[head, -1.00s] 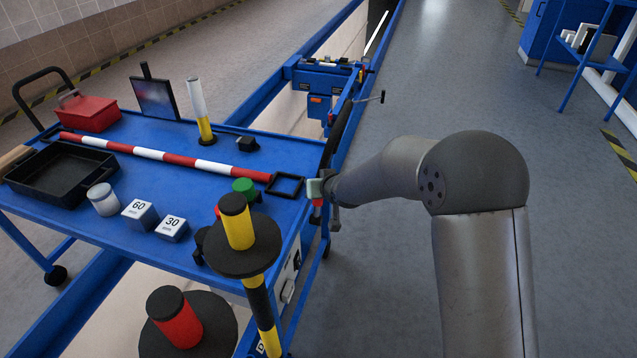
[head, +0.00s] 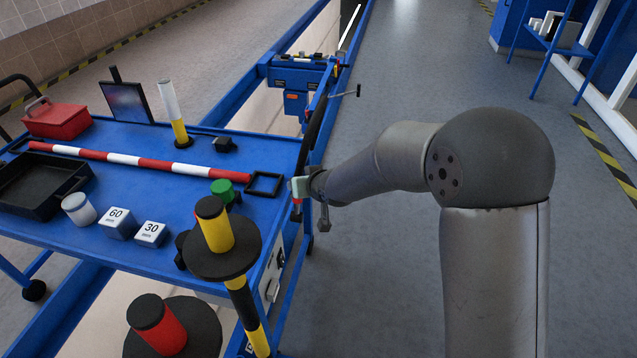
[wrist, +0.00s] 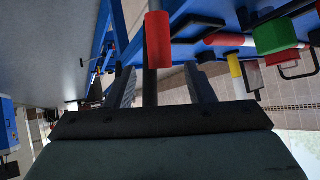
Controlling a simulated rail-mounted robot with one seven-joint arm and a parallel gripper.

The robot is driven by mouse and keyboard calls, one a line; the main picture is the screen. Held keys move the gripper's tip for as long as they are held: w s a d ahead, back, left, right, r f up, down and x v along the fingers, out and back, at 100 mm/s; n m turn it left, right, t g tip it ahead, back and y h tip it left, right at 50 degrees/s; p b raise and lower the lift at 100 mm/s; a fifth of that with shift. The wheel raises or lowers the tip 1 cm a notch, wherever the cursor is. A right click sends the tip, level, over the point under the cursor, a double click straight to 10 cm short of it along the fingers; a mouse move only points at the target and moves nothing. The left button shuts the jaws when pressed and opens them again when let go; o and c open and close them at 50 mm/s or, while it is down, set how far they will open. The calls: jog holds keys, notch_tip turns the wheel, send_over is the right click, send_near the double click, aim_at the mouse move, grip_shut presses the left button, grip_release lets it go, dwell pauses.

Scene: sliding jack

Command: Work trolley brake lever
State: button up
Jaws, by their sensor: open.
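The blue work trolley (head: 130,232) fills the left of the head view. My gripper (head: 309,196) is at the trolley's right-hand edge, low beside the tabletop. A small red part (head: 296,207) shows there, partly hidden by my gripper. In the wrist view, a red cylindrical grip (wrist: 158,40) on a dark rod, which looks like the brake lever, lies in line with the gap of my gripper (wrist: 160,82). The two fingers are apart, on either side of the rod. I cannot tell whether either touches it.
On the trolley are a red-and-white bar (head: 140,160), a black tray (head: 60,212), a red box (head: 55,118) and marked blocks (head: 118,224). A yellow-and-black post with a disc (head: 215,238) stands near its front corner. The grey floor (head: 385,280) right of the trolley is clear.

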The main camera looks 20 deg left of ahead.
jog(key=p+v, duration=0.2)
jog(key=v, duration=1)
